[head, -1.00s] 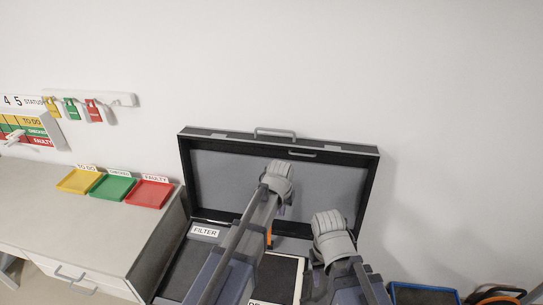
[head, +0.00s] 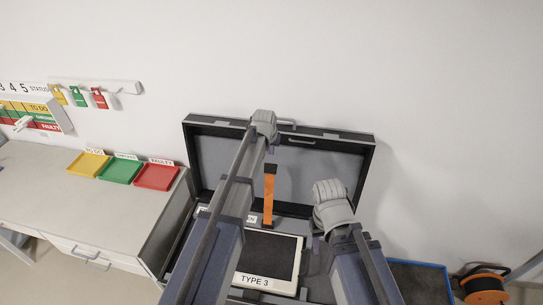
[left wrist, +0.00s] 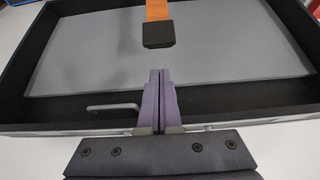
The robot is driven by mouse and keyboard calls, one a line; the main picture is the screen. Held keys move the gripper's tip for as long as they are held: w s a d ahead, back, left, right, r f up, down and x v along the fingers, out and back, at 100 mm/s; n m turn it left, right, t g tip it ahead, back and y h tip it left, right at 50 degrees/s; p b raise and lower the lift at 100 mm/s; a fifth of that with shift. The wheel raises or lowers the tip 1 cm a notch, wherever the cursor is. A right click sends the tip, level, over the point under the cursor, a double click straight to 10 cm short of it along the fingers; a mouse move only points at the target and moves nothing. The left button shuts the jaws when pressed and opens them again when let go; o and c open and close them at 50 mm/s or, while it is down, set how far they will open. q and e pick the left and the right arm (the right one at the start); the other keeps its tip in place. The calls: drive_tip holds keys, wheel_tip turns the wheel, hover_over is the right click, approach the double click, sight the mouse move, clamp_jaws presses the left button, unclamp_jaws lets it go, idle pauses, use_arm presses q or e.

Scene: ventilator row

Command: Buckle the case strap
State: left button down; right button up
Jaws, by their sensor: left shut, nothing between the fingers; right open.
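The case stands open, with its grey-lined lid (head: 325,175) raised against the wall. An orange strap (head: 269,200) with a black end rises upright in front of the lid; its black end piece also shows in the left wrist view (left wrist: 158,35). My left gripper (head: 264,125) is at the lid's top edge. In the left wrist view its purple fingers (left wrist: 160,80) are shut and empty, apart from the strap's end, beside the lid's handle (left wrist: 112,107). My right gripper (head: 333,205) is in front of the lid's right part; its fingers are mostly hidden.
A white-framed panel labelled TYPE 3 (head: 270,250) lies in the case. A desk (head: 75,205) at left holds yellow, green and red trays (head: 121,170). A blue-edged bin (head: 420,266) and an orange-black reel (head: 484,285) are at right. My arms hide part of the case.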

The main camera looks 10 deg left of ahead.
use_arm(q)
drive_tip(key=b+x, duration=0.8)
drive_tip(key=x, duration=0.1)
drive_tip(key=shift+f+b, duration=0.3)
drive_tip(key=shift+w, duration=0.1)
